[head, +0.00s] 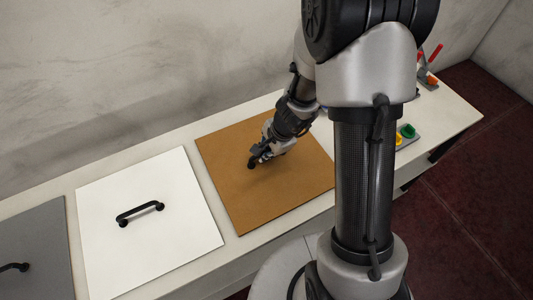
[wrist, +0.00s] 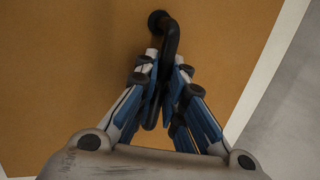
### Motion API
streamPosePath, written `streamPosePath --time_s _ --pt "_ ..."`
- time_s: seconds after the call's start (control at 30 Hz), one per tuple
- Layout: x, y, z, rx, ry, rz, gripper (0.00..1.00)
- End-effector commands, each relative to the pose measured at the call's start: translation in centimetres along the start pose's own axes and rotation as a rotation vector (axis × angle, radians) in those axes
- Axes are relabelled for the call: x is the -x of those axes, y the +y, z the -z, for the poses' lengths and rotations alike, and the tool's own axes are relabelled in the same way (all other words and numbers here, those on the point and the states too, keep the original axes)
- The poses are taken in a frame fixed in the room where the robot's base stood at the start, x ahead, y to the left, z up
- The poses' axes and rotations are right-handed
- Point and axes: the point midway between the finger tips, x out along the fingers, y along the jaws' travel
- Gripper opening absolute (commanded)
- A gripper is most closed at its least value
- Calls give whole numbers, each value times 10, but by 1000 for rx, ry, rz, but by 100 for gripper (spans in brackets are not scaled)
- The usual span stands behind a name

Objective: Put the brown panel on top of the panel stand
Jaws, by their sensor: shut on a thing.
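The brown panel (head: 236,185) lies flat on the long table, to the right of a white panel. Its black handle (wrist: 171,38) stands out from its face in the wrist view. My gripper (head: 257,162) is over the middle of the brown panel, and in the wrist view my gripper (wrist: 166,65) has its fingers closed around the handle. I cannot tell whether the panel is touching the table. I cannot make out the panel stand in either view.
A white panel (head: 130,250) with a black handle and a grey panel (head: 35,245) lie to the left on the table (head: 455,120). Green and yellow parts (head: 406,132) and red-handled clamps (head: 429,72) are at the right. A wall runs behind the table.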

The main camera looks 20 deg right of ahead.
Motion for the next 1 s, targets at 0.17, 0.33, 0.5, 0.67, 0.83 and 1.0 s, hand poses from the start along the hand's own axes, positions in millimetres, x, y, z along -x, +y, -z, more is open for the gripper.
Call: streamPosePath --time_s 0.17,0.33,0.5,0.67,0.83,1.0 --pt "2 -2 0 1 1 3 0" --pt "-2 0 0 0 0 1 12" --pt "-1 0 0 0 0 0 23" --pt "-1 0 0 0 0 0 30" --pt "-1 0 0 0 0 0 30" --pt "2 -1 0 0 0 0 30"
